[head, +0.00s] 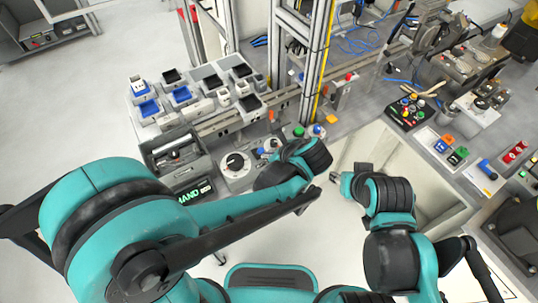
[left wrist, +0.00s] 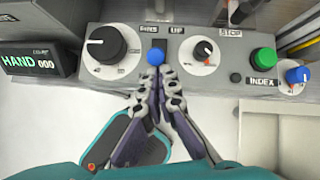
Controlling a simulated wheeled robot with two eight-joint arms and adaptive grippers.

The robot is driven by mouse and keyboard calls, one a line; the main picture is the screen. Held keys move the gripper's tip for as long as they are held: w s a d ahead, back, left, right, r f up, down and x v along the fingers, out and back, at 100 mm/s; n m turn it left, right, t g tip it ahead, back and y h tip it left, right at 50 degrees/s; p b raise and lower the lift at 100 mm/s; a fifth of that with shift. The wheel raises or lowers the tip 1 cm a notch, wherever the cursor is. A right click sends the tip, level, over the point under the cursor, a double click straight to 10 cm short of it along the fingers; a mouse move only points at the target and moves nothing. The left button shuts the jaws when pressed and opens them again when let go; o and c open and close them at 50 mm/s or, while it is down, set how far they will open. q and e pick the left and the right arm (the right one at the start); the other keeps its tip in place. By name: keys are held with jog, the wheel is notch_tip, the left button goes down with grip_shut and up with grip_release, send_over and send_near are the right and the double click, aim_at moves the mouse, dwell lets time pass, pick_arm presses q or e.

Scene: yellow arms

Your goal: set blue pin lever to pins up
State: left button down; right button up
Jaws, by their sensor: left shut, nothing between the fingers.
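The blue pin lever (left wrist: 156,57) shows in the left wrist view as a round blue knob on the grey control panel (left wrist: 125,76), just below the label PINS UP (left wrist: 165,30). Its shaft is hidden, so its tilt cannot be told. My left gripper (left wrist: 157,76) is shut and empty, its fingertips just in front of the blue knob; whether they touch it cannot be told. In the head view the left wrist (head: 305,157) is over the panel's front edge and hides most of its gripper.
A black dial (left wrist: 105,45) is left of the lever. A red-marked dial (left wrist: 203,54), a green button (left wrist: 263,60) and another blue knob (left wrist: 297,75) are to its right. A HAND display box (left wrist: 32,62) is at far left. Upright metal posts (head: 312,70) stand behind.

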aim_at(262, 149)
pick_arm(q)
jog(key=shift+w+a+r+g+h+p, duration=0.2)
jog(key=shift+r+g+h+p, duration=0.1)
jog(key=shift+p, duration=0.1)
jog(key=shift+w+a+r+g+h+p, duration=0.25)
jog(key=shift+w+r+g+p, duration=0.2)
jog(key=shift+p, duration=0.3)
jog(key=shift+w+a+r+g+h+p, duration=0.35)
jog(key=shift+g+h+p, duration=0.1)
jog(key=shift+g+p, duration=0.25)
jog(key=shift+w+a+r+g+h+p, duration=0.15)
jog(key=shift+w+a+g+h+p, duration=0.15)
jog(key=shift+w+g+h, duration=0.4)
jog(key=shift+w+a+g+h, duration=0.3)
jog(key=shift+w+g, duration=0.05)
jog(key=shift+g, duration=0.4)
jog(key=shift+w+a, duration=0.3)
jog(key=shift+w, duration=0.15)
jog(key=shift+r, duration=0.15)
